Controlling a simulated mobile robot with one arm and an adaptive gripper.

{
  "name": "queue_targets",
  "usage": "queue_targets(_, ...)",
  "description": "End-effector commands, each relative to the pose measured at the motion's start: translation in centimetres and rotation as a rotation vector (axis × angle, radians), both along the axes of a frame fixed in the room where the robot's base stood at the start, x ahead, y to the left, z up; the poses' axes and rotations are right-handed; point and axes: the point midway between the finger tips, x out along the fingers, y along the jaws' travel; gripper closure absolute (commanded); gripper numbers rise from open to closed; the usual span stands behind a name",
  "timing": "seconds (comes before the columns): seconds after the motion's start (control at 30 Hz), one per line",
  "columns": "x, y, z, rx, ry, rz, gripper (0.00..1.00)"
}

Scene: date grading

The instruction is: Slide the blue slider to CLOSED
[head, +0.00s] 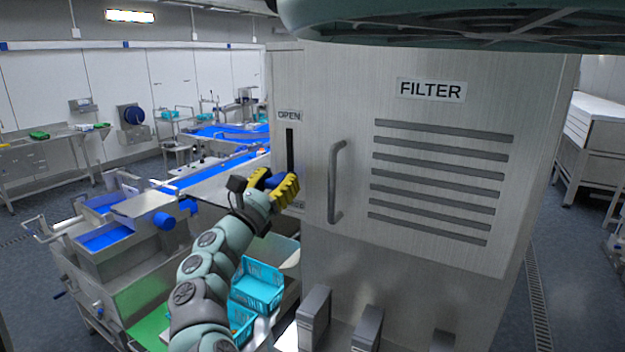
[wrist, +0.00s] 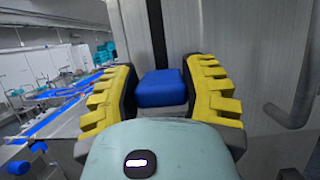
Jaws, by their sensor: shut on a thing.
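The blue slider (wrist: 162,88) sits between the two yellow fingers of my gripper (wrist: 162,98) in the wrist view. In the head view only a small blue part of the slider (head: 274,181) shows between the fingers of my gripper (head: 272,186). My gripper is shut on the slider. The dark vertical slot (head: 290,150) runs up the cabinet front above it, and it also shows in the wrist view (wrist: 156,35). The OPEN label (head: 289,115) is at the slot's top. A lower label (head: 296,206) is mostly hidden behind my gripper. The slider is near the slot's lower end.
A vertical grey handle (head: 336,182) stands out from the cabinet (head: 410,255) just right of my gripper. The FILTER sign (head: 431,90) and several louvre slots are further right. Blue conveyors (head: 215,170) stretch away at left.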

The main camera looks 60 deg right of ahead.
Motion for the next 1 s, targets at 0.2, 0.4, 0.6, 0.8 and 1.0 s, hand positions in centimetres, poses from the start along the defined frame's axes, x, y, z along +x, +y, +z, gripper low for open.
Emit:
queue_targets(0.2, 0.6, 0.3, -1.9, -0.011, -0.002, 0.016, 0.98)
queue_targets(0.4, 0.4, 0.3, -2.5, -0.014, -0.010, 0.008, 0.98)
queue_targets(0.6, 0.3, 0.2, -2.5, -0.011, -0.012, 0.007, 0.98)
queue_targets(0.8, 0.3, 0.2, -2.6, -0.009, -0.011, 0.006, 0.45)
queue_targets(1.0, 0.2, 0.2, -2.4, -0.013, -0.010, 0.002, 0.24)
